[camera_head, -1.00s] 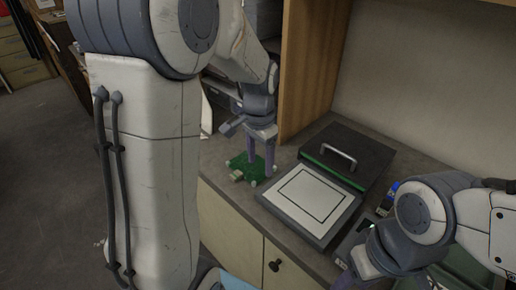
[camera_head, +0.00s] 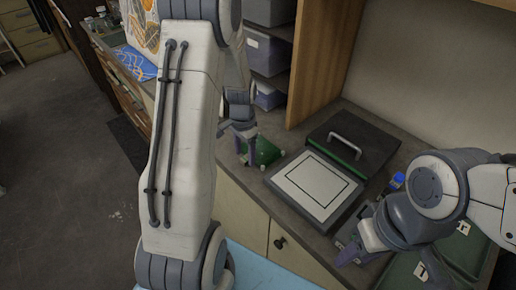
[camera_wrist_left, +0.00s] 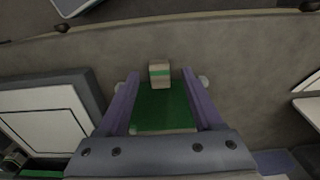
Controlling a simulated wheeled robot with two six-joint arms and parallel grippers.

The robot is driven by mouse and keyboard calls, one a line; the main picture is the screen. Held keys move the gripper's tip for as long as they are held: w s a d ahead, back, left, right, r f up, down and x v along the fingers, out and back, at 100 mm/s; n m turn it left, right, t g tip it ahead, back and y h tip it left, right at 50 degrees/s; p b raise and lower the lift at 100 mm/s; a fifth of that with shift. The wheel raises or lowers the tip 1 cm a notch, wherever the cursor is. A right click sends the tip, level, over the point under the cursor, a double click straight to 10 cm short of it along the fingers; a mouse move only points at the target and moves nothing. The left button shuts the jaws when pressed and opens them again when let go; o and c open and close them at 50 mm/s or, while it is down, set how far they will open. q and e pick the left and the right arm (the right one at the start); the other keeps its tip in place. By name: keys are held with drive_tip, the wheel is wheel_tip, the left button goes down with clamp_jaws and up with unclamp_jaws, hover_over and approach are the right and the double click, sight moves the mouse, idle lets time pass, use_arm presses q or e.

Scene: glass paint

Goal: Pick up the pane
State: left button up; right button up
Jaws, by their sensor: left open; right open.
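A small green plate (camera_head: 266,152) with pale knobs at its corners lies on the counter, left of a white panel. It is the only pane-like piece near my left gripper; I cannot tell for certain that it is the pane. My left gripper (camera_head: 246,150) is over it, partly hidden by its own arm. In the left wrist view the open fingers (camera_wrist_left: 166,105) stand on either side of the green plate (camera_wrist_left: 164,108), with a striped pale-and-green block (camera_wrist_left: 159,72) at its far edge. My right gripper (camera_head: 358,250) is open and empty near the counter's front right.
A white panel with a black outline (camera_head: 312,183) lies in a grey frame right of the plate. A dark case with a handle (camera_head: 348,143) is behind it. A blue-capped bottle (camera_head: 397,181) stands near my right arm. A wooden divider (camera_head: 324,60) rises behind the plate.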

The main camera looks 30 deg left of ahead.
use_arm(q)
drive_tip(key=shift+f, duration=0.65)
clamp_jaws()
drive_tip(key=shift+r, duration=0.15)
